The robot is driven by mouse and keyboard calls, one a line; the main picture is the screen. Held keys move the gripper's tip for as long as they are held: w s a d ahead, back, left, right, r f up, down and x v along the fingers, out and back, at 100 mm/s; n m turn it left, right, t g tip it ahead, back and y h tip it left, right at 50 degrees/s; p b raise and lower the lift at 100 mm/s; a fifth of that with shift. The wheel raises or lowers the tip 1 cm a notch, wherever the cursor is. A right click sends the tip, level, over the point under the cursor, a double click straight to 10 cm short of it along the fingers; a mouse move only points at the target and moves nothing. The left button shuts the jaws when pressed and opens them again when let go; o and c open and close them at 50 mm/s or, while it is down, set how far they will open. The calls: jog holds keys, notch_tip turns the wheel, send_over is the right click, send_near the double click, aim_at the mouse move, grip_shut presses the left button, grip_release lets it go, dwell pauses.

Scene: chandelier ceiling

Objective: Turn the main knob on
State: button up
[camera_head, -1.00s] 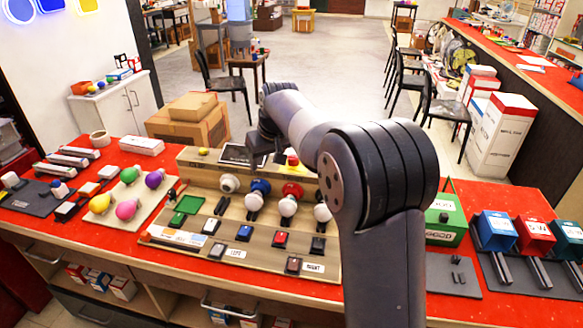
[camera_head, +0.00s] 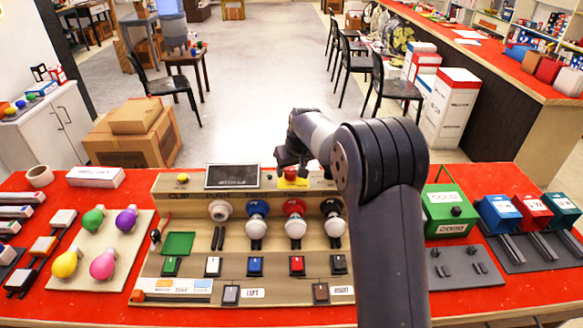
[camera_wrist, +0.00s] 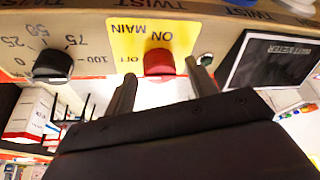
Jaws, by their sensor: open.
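The main knob (camera_head: 291,173) is red and sits on a yellow plate at the back of the wooden board (camera_head: 200,287). In the wrist view the red knob (camera_wrist: 159,62) is on the yellow plate (camera_wrist: 130,40), with upside-down words MAIN, ON and OFF. My gripper (camera_wrist: 161,72) is open, its two dark fingers on either side of the knob. Whether the fingertips touch it cannot be told. In the head view my gripper (camera_head: 289,157) is just behind the knob, partly hidden by my arm.
A black dial (camera_wrist: 52,65) marked 0 to 100 and a small dark screen (camera_wrist: 270,62) flank the knob in the wrist view. Several bulbs (camera_head: 256,219) stand on the board. A green box (camera_head: 449,208) stands right of my arm.

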jog(key=shift+f, duration=0.25)
jog(key=c, duration=1)
jog(key=shift+o, duration=0.2)
